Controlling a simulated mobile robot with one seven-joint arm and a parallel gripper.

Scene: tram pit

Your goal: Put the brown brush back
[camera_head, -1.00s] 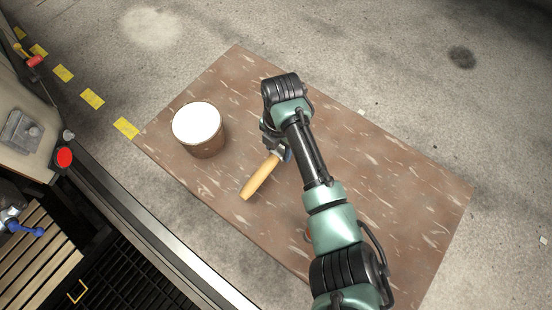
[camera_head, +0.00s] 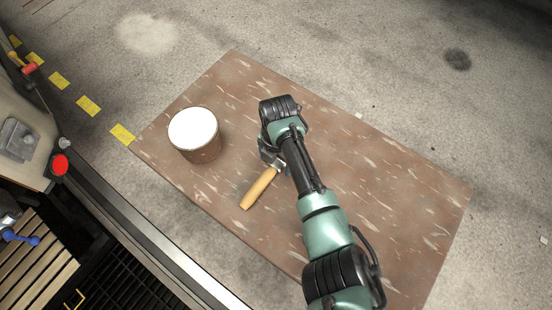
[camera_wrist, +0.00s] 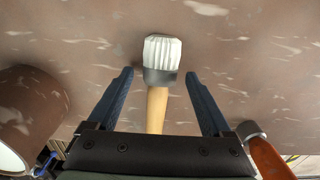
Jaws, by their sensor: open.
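The brush has a tan wooden handle (camera_head: 260,188), a grey metal band and white bristles. In the head view it lies on the brown speckled table, right of the round pot, with its bristle end hidden by my gripper (camera_head: 270,152). In the wrist view the brush (camera_wrist: 158,76) shows between my two blue fingers, with a gap on both sides. The fingers are apart and do not touch it. A second tool with an orange-brown handle (camera_wrist: 270,158) and a metal collar shows at the lower right of the wrist view; its far end is cut off.
A brown pot (camera_head: 203,154) with a white top stands on the left part of the table (camera_head: 400,200); it also shows in the wrist view (camera_wrist: 38,98). The table's right part is clear apart from my arm. Concrete floor surrounds it, with a dark pit at lower left.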

